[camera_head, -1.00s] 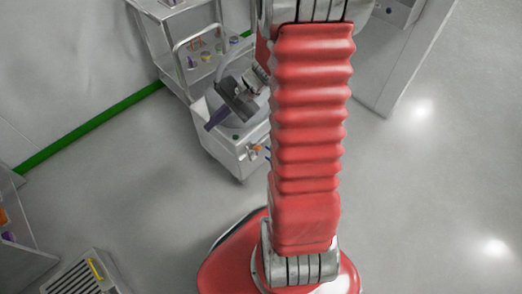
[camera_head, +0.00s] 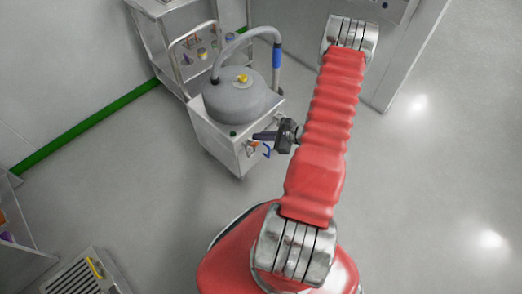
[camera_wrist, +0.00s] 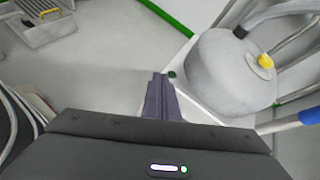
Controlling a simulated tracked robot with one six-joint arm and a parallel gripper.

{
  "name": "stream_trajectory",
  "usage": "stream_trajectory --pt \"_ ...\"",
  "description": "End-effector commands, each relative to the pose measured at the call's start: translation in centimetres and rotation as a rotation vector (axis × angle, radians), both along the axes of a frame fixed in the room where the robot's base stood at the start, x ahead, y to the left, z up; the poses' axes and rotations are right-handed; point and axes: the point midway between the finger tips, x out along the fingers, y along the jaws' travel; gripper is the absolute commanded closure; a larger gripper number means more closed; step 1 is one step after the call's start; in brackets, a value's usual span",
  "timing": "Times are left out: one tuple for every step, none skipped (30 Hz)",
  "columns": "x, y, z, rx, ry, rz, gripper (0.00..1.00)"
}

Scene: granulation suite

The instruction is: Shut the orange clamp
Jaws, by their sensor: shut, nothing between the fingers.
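The orange clamp (camera_head: 253,143) is a small part on the front face of the grey wheeled cart, beside a blue one (camera_head: 267,151). It is too small to tell whether it stands open or shut. My gripper (camera_head: 257,136) has its dark fingers pointing left, just above the clamp in the head view and partly over it. Whether they touch cannot be told. In the wrist view the fingers (camera_wrist: 160,77) are together and empty, over the cart's edge. The clamp does not show there.
The cart (camera_head: 222,150) carries a grey round vessel (camera_head: 235,98) with a yellow knob and a hose. A steel shelf rack (camera_head: 165,45) stands behind it. A grated box (camera_head: 80,275) is on the floor at lower left. Floor in front of the cart is clear.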

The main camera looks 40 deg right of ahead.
Motion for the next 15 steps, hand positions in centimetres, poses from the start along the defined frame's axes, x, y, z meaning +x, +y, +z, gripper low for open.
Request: stream_trajectory --pt "-0.9 -0.7 -1.7 0.027 0.010 -0.054 1.00" --pt "-1.4 -1.1 -2.6 0.040 0.015 -0.085 1.00" --pt "-2.0 -1.5 -3.8 0.057 0.022 -0.126 1.00" --pt "-2.5 -1.8 -4.7 0.071 0.027 -0.156 1.00" --pt "-3.0 -2.1 -5.6 0.082 0.033 -0.187 1.00" --pt "-3.7 -2.5 -6.8 0.099 0.038 -0.228 1.00" --pt "-4.2 -2.8 -7.7 0.112 0.045 -0.258 1.00" --pt "-4.8 -3.0 -8.6 0.124 0.050 -0.288 1.00" --pt "-5.5 -3.2 -9.7 0.140 0.058 -0.327 1.00" --pt "-6.0 -3.4 -10.4 0.149 0.062 -0.353 1.00" --pt "-6.4 -3.5 -11.2 0.159 0.067 -0.377 1.00" --pt "-7.0 -3.7 -12.0 0.169 0.072 -0.407 1.00" --pt "-7.4 -3.8 -12.6 0.176 0.076 -0.425 1.00" --pt "-7.7 -3.9 -13.0 0.182 0.079 -0.441 1.00" --pt "-8.1 -3.9 -13.5 0.188 0.083 -0.458 1.00"
